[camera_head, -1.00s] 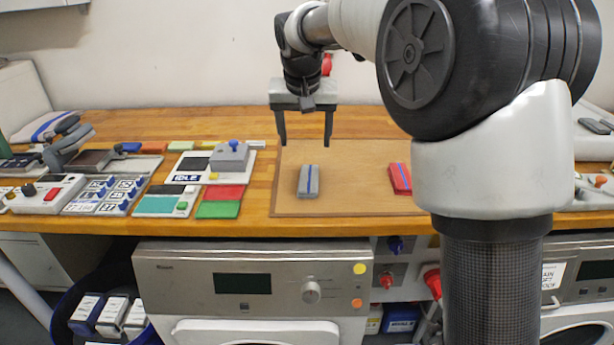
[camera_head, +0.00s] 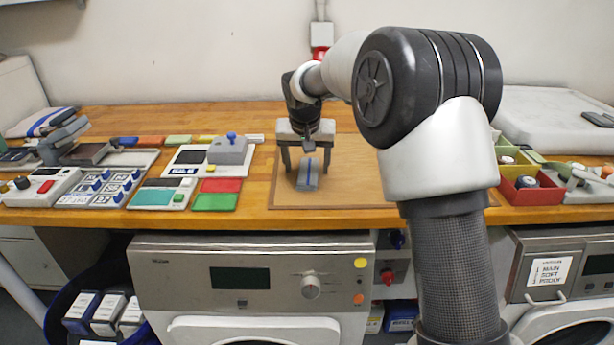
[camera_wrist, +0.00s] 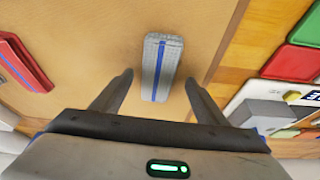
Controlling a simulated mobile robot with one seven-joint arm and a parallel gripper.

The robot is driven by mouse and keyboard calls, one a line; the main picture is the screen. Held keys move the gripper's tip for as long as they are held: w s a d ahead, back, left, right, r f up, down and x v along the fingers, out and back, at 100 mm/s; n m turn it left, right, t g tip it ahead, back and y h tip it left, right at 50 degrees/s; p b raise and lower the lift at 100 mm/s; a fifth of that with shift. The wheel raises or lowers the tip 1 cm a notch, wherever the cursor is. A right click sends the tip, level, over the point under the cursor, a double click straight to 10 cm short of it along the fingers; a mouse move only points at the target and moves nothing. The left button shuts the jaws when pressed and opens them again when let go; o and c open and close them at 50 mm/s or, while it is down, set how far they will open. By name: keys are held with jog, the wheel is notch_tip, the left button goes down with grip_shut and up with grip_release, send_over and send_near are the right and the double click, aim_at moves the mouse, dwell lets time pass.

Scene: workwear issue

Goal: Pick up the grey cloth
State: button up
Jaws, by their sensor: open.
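The grey cloth (camera_head: 308,174) is a small folded block with a blue stripe, lying on the brown board (camera_head: 350,190). In the wrist view the cloth (camera_wrist: 162,66) lies ahead of the fingertips, roughly centred between their lines. My gripper (camera_head: 305,172) is open and empty, with its fingers pointing down around or just behind the cloth in the head view. It also shows in the wrist view (camera_wrist: 159,76), its two fingers spread on either side, not touching the cloth as far as I can see.
A red folded cloth (camera_wrist: 24,62) lies on the same board, hidden behind my arm in the head view. Red (camera_head: 221,185) and green (camera_head: 214,202) pads and a control panel (camera_head: 162,194) stand left of the board. Coloured bins (camera_head: 532,193) stand at the right.

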jog(key=shift+w+f, duration=0.2)
jog(key=shift+f, duration=0.25)
jog(key=c, duration=1.1)
